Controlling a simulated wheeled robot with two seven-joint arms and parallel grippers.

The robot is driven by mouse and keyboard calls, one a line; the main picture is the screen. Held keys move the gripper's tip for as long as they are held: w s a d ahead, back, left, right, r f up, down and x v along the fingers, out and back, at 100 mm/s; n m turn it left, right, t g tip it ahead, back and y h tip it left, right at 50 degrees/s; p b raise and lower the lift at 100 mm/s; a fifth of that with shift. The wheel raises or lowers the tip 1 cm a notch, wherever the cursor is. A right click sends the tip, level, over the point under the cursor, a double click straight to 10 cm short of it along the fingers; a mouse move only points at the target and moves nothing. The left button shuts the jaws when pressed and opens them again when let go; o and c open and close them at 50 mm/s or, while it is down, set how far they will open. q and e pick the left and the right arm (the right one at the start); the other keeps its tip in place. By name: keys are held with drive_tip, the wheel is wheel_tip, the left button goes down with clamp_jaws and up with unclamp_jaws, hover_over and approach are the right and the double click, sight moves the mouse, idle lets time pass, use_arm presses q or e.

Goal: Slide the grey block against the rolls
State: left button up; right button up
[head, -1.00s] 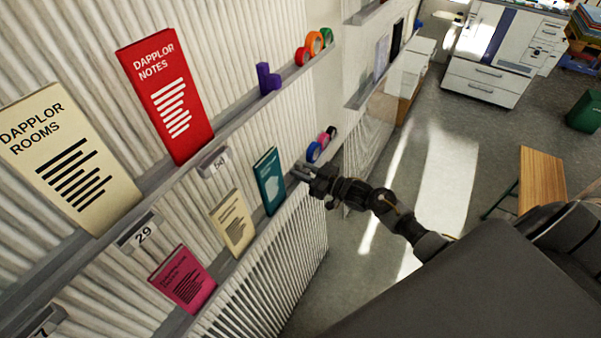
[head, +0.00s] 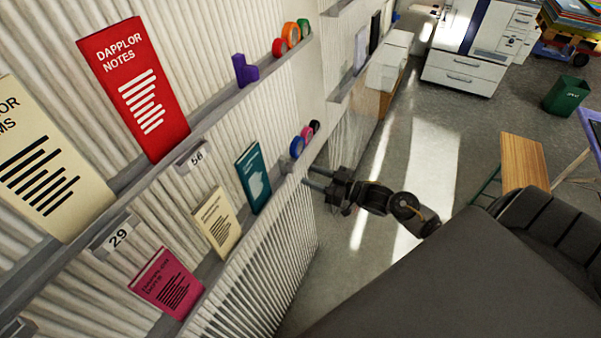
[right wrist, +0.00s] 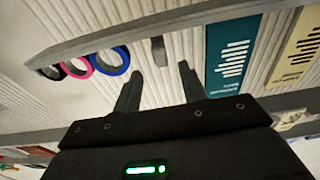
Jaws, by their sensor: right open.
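The small grey block (head: 287,165) sits on the lower ledge, between the teal booklet (head: 253,178) and the rolls. In the right wrist view the block (right wrist: 158,50) is apart from the nearest roll, with a gap between them. The rolls are blue (head: 297,147), pink (head: 306,134) and black (head: 315,126), standing side by side. They also show in the wrist view, with the blue roll (right wrist: 112,61) nearest the block. My right gripper (head: 307,177) is open and empty, its fingers pointing at the ledge just short of the block. My left gripper is out of view.
A cream booklet (head: 217,222) and a pink one (head: 166,283) stand farther left on the lower ledge. The upper ledge holds a red booklet (head: 135,90), a purple bracket (head: 244,70) and tape rolls (head: 291,35). Open floor lies right of the wall.

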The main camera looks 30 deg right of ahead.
drive_tip(key=shift+s+d, duration=0.35)
drive_tip(key=shift+s, duration=0.25)
drive_tip(key=shift+c, duration=1)
drive_tip(key=shift+n+g+y, duration=0.6)
drive_tip(key=shift+n+g, duration=0.2)
drive_tip(key=shift+n, duration=0.1)
drive_tip(key=s+a, duration=0.1)
drive_tip(key=s+a+f, duration=0.1)
drive_tip(key=a, duration=0.1)
drive_tip(key=s+a+f, duration=0.1)
drive_tip(key=a, duration=0.1)
drive_tip(key=shift+s+a+f, duration=0.15)
drive_tip(key=shift+s+f, duration=0.1)
drive_tip(key=shift+s, duration=0.1)
clamp_jaws()
drive_tip(key=s+n+t+h, duration=0.1)
drive_tip(key=n, duration=0.3)
drive_tip(key=s+a+r+n+t+h, duration=0.1)
drive_tip(key=n+h, duration=0.1)
drive_tip(key=n, duration=0.3)
drive_tip(key=s+r+n+t+h+p, duration=0.1)
drive_tip(key=s+n+h, duration=0.1)
drive_tip(key=n, duration=0.2)
drive_tip(key=shift+a+r+n, duration=0.15)
drive_tip(key=shift+r+n, duration=0.05)
drive_tip(key=shift+n, duration=0.1)
